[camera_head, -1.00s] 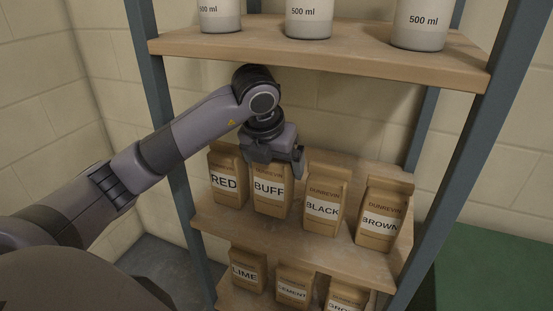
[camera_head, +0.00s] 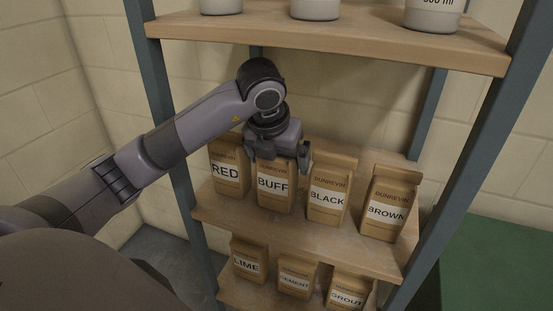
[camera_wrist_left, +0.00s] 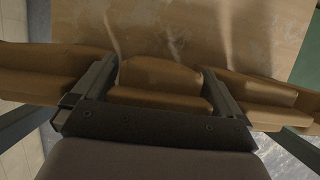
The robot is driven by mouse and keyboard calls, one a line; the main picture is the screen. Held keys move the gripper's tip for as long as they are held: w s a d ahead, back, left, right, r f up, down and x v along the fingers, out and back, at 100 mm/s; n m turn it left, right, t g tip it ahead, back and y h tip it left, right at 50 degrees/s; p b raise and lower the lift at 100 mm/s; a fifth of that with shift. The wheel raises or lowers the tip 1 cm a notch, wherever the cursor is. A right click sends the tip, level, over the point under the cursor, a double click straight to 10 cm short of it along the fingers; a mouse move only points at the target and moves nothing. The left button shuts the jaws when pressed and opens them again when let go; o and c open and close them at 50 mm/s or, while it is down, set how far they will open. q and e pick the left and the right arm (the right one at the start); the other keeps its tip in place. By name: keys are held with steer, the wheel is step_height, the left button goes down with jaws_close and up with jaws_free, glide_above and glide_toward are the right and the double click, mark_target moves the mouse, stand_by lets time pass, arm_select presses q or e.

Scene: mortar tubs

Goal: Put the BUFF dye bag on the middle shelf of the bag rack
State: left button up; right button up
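The BUFF bag (camera_head: 274,192), a brown paper bag with a white label, is upright at the middle shelf (camera_head: 300,232) of the bag rack, between the RED and BLACK bags. Its base is at or very near the shelf board; I cannot tell whether it touches. My left gripper (camera_head: 278,160) points down over its top, with a finger on each side. In the left wrist view the bag's folded top (camera_wrist_left: 160,76) fills the space between the fingers (camera_wrist_left: 160,92), which look shut on it. My right gripper is not in view.
The RED bag (camera_head: 226,172) is close on the left. The BLACK bag (camera_head: 327,196) is close on the right, and the BROWN bag (camera_head: 388,210) further right. LIME, CEMENT and GROUT bags stand below. The upper shelf (camera_head: 330,42) with white containers overhangs my arm. Blue-grey posts flank the rack.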

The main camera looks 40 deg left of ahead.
arm_select(q)
steer(key=shift+r, duration=0.2)
steer(key=shift+s+r, duration=0.1)
steer(key=shift+r, duration=0.1)
steer(key=s+d+b, duration=0.1)
steer(key=s+d, duration=0.2)
steer(key=s, duration=0.9)
steer(key=shift+r, duration=0.25)
